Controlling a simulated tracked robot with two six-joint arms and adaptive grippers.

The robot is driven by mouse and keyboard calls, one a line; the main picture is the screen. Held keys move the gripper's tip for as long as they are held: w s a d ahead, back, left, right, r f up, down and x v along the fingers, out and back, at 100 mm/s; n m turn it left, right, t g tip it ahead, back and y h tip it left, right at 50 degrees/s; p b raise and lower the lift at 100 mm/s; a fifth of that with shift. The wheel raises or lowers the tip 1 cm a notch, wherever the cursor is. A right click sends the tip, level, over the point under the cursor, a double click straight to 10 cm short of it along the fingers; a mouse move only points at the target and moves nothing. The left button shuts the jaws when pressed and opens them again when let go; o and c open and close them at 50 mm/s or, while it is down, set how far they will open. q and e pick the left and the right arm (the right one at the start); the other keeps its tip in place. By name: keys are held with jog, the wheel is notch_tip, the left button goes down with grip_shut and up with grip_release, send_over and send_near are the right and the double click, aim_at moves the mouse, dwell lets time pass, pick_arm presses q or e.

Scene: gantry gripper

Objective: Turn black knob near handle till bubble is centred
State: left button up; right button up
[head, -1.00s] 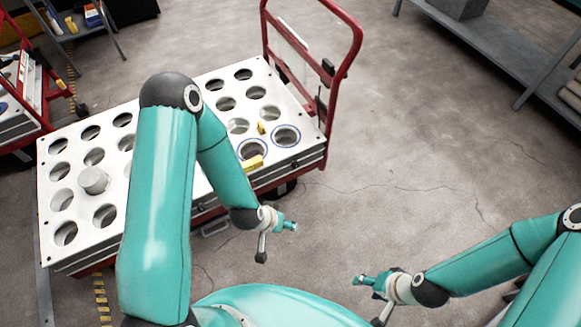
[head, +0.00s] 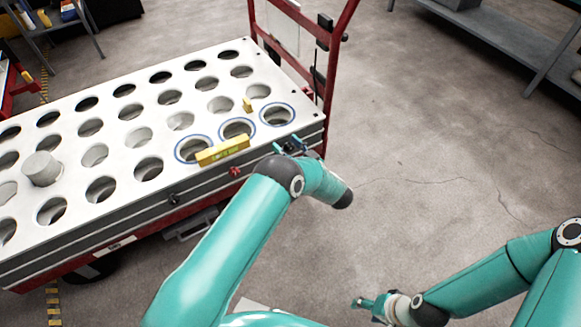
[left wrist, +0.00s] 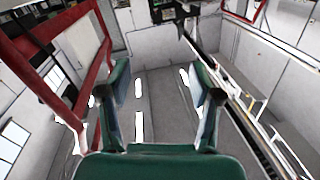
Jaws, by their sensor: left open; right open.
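A black knob (head: 173,199) sticks out of the front side of the white perforated plate (head: 68,140), left of a red knob (head: 235,171). No black knob shows clearly at the handle-end corner, where my left gripper (head: 290,147) covers part of the side. That gripper is open, close to the plate's edge; contact cannot be told. Its spread fingers also show in the left wrist view (left wrist: 158,72), with nothing visible between them. A long yellow level (head: 222,151) and a small yellow level (head: 248,104) lie on the plate; their bubbles are too small to read. My right gripper (head: 368,304) is open over the floor.
The cart's red handle (head: 334,75) rises at the plate's right end. A grey cylinder (head: 41,168) stands at one of the plate's holes. Grey shelving (head: 500,45) stands at the back right. The floor (head: 430,150) between cart and shelving is clear.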

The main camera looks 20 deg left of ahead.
pick_arm(q)
jog(key=m+t+h+b, duration=0.1)
jog(key=t+b, duration=0.1)
jog(key=b, duration=0.7)
send_near(291, 150)
jog(key=s+v, duration=0.1)
jog(key=v, duration=0.5)
jog(key=b+x, duration=0.3)
jog(key=x, duration=0.5)
jog(key=b+x, duration=0.3)
jog(key=x, duration=0.5)
jog(key=shift+w+d+f, duration=0.15)
jog(key=shift+w+f, duration=0.05)
jog(key=shift+w, duration=0.05)
jog(key=shift+w+a+r+m+b, duration=0.1)
jog(key=shift+w+a+m+b, duration=0.2)
pick_arm(e)
notch_tip(291, 150, down, 18)
jog(key=shift+f, duration=0.15)
pick_arm(q)
jog(key=shift+h, duration=0.3)
jog(key=c, duration=1.1)
jog(key=shift+c, duration=0.2)
